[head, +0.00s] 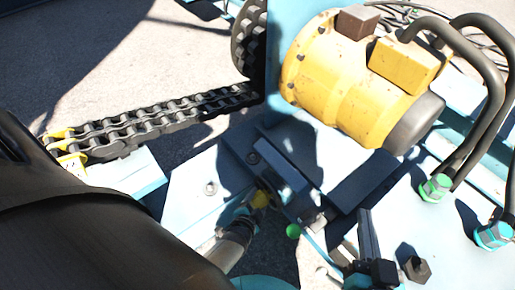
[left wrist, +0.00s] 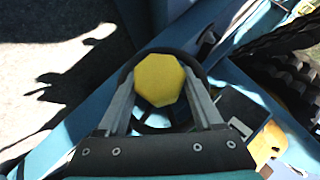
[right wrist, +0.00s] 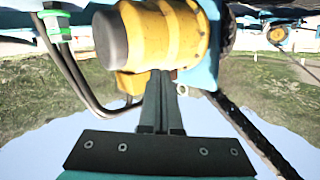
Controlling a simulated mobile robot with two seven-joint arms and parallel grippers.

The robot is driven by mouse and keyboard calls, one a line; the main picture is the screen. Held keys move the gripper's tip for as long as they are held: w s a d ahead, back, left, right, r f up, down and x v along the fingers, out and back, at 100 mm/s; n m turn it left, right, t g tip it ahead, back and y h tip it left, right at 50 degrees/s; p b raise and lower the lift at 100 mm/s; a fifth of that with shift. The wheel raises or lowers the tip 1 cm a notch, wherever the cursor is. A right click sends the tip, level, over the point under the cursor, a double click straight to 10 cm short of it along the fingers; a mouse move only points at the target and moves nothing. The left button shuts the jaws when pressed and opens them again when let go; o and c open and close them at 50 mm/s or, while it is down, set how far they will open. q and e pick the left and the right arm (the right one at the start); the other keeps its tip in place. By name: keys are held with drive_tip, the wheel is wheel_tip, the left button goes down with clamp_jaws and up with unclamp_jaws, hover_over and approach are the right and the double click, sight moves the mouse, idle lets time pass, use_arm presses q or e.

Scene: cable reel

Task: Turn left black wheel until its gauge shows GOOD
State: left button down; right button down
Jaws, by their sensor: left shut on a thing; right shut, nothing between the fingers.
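The black wheel (left wrist: 132,65) shows in the left wrist view as a dark rim around a yellow faceted hub (left wrist: 158,82). My left gripper (left wrist: 160,78) has one finger on each side of the hub and is shut on the wheel. In the head view a small yellow piece (head: 262,200) shows low in the middle, but my left arm and dark parts hide most of that area. My right gripper (head: 366,215) is shut and empty over the light blue frame. Its closed fingers also show in the right wrist view (right wrist: 160,80). I cannot make out a gauge reading.
A yellow motor (head: 335,75) with black hoses (head: 480,90) stands at the upper right. A heavy chain (head: 160,120) runs to a sprocket (head: 250,40) at the upper left. A small green ball (head: 293,231) and green-collared fittings (head: 435,187) sit on the frame.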

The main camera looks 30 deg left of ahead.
use_arm(q)
drive_tip(key=shift+m+t+y+b, duration=0.3)
drive_tip(key=shift+y+b, duration=0.1)
drive_tip(key=shift+b, duration=0.05)
use_arm(e)
drive_tip(key=shift+s+a+r+t, duration=0.35)
drive_tip(key=shift+s+r+t, duration=0.15)
drive_tip(key=shift+t, duration=0.4)
use_arm(q)
drive_tip(key=shift+c, duration=0.3)
unclamp_jaws()
drive_tip(key=shift+s+r, duration=0.1)
